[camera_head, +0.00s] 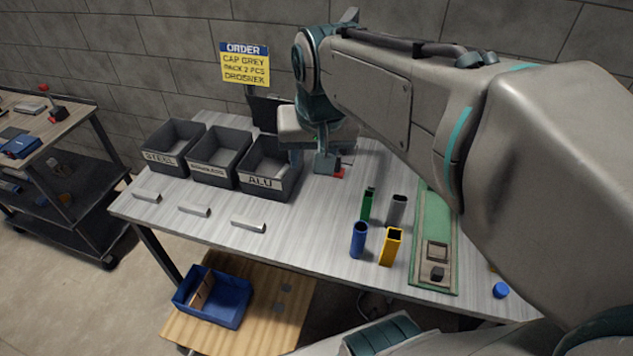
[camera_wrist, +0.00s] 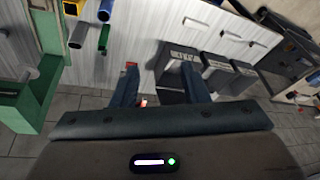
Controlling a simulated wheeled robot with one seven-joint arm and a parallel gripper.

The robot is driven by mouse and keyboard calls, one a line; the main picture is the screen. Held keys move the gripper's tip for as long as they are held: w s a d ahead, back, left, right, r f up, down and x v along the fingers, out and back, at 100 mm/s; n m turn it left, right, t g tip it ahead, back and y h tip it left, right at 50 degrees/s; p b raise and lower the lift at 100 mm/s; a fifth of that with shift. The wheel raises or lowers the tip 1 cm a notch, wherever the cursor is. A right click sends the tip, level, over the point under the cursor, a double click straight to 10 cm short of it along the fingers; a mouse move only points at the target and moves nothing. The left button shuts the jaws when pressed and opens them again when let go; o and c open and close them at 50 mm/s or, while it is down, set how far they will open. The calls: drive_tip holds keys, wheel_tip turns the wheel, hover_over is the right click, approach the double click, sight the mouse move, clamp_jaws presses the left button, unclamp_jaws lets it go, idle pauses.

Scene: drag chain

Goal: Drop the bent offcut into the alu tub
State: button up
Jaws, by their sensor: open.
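The alu tub (camera_head: 267,181) is a dark grey open bin labelled ALU, the rightmost of three on the table; it also shows in the wrist view (camera_wrist: 177,53). Three short pale metal pieces lie apart along the front left of the table: a left one (camera_head: 146,196), a middle one (camera_head: 193,210) and a right one (camera_head: 248,224). I cannot tell which is the bent offcut. My gripper (camera_head: 328,166) is to the right of the alu tub, away from the metal pieces. In the wrist view its fingers (camera_wrist: 159,72) are spread with nothing gripped.
The STEEL tub (camera_head: 172,150) and a middle tub (camera_head: 218,160) stand left of the alu tub. Blue (camera_head: 358,241), yellow (camera_head: 391,247), green and grey tubes stand to the right, beside a green tray (camera_head: 433,220). A small red patch (camera_head: 340,173) shows by my gripper.

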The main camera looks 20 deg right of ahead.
drive_tip(key=s+f+n, duration=0.2)
drive_tip(key=s+f, duration=0.3)
drive_tip(key=s, duration=0.3)
drive_tip(key=shift+t, duration=0.4)
drive_tip(key=shift+d, duration=0.1)
wheel_tip(320, 180, down, 7)
drive_tip(key=b, duration=0.5)
drive_tip(key=shift+w+g+b, duration=0.2)
drive_tip(key=shift+g+b, duration=0.1)
drive_tip(key=shift+g, duration=0.1)
drive_tip(key=shift+r, duration=0.1)
